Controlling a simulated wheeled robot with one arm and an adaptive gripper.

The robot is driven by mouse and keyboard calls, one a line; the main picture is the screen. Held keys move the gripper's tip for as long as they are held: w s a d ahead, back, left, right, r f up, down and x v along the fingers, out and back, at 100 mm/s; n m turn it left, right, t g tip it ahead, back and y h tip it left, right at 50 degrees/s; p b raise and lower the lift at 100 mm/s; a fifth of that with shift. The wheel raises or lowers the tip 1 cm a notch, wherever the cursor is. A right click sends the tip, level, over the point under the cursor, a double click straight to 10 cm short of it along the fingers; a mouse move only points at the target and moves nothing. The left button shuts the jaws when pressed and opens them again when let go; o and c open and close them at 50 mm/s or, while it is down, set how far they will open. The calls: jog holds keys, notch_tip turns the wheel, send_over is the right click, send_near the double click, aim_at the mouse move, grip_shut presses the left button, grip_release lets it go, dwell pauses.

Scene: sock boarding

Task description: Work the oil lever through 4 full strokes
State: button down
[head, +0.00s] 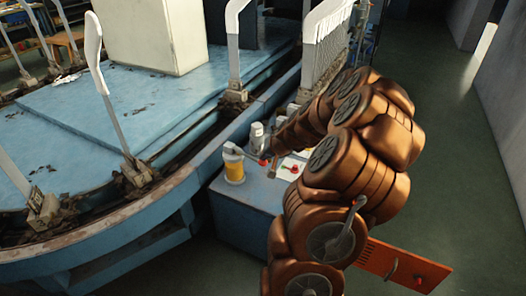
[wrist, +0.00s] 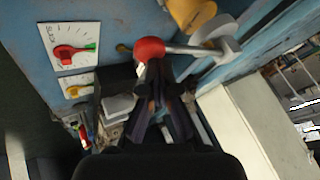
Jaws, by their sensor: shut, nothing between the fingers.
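The oil lever is a pale metal rod (wrist: 190,49) ending in a red ball knob (wrist: 149,48). The rod runs right to a grey pivot beside the yellow oil reservoir (wrist: 190,12). In the head view the yellow reservoir (head: 234,168) stands on the blue cabinet's top, with the red knob (head: 263,162) at the rod's right end. My gripper (wrist: 156,80) is shut and empty, its dark fingertips right at the knob in the wrist view. I cannot tell whether they touch it. In the head view my arm's end is close to the knob and the fingers are hard to make out.
A white dial plate (wrist: 70,44) with a red pointer and a green mark is beside the lever. A smaller plate with a yellow knob (wrist: 73,91) is below it. The blue machine table (head: 120,125) with upright white sock boards (head: 103,62) fills the left. An orange panel (head: 402,266) is low at right.

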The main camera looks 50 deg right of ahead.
jog(key=shift+r, duration=0.1)
jog(key=shift+w+a+r+p, duration=0.15)
jog(key=shift+r+p, duration=0.5)
jog(key=shift+r, duration=0.65)
jog(key=shift+w+d+r+p, duration=0.15)
jog(key=shift+r+p, duration=0.45)
jog(key=shift+r, duration=0.7)
jog(key=shift+a, duration=0.1)
jog(key=shift+w+a+r+p, duration=0.15)
jog(key=shift+r+p, duration=0.35)
jog(key=shift+r, duration=0.75)
jog(key=shift+w+d+r+p, duration=0.15)
jog(key=shift+r+p, duration=0.35)
jog(key=shift+r, duration=0.75)
jog(key=shift+a, duration=0.15)
